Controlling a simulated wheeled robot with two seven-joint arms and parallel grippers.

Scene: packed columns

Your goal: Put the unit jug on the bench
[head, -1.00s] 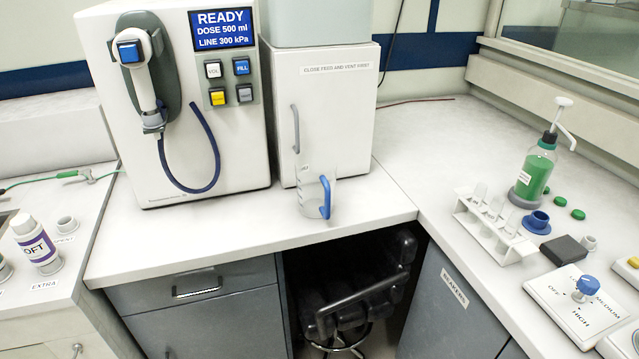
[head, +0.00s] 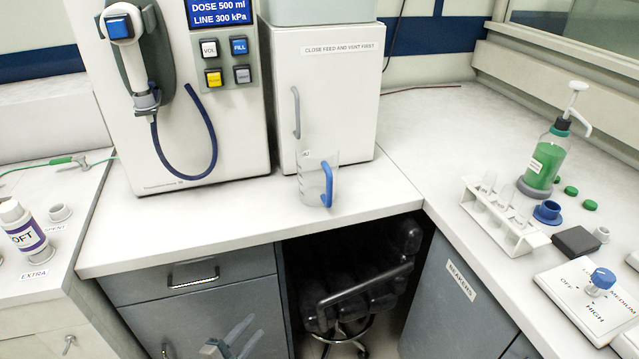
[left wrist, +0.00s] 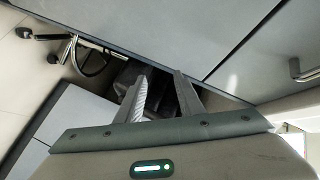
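A clear jug with a blue handle (head: 328,185) is in the middle of the head view, in front of the white cabinet with a grey door handle (head: 350,110). It looks upright, its base on the white bench top (head: 240,215) near the front edge. My left gripper (head: 238,335) is low at the bottom edge of the head view, below the bench top and in front of the grey drawers, well apart from the jug. In the left wrist view its two fingers (left wrist: 163,72) are apart with nothing between them. My right gripper is in neither view.
A dosing machine (head: 200,140) with a hose stands left of the cabinet. A dark stool (head: 355,275) is under the bench. On the right are a tube rack (head: 490,222), a green pump bottle (head: 546,160) and a dial plate (head: 570,290). The bench corner between is clear.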

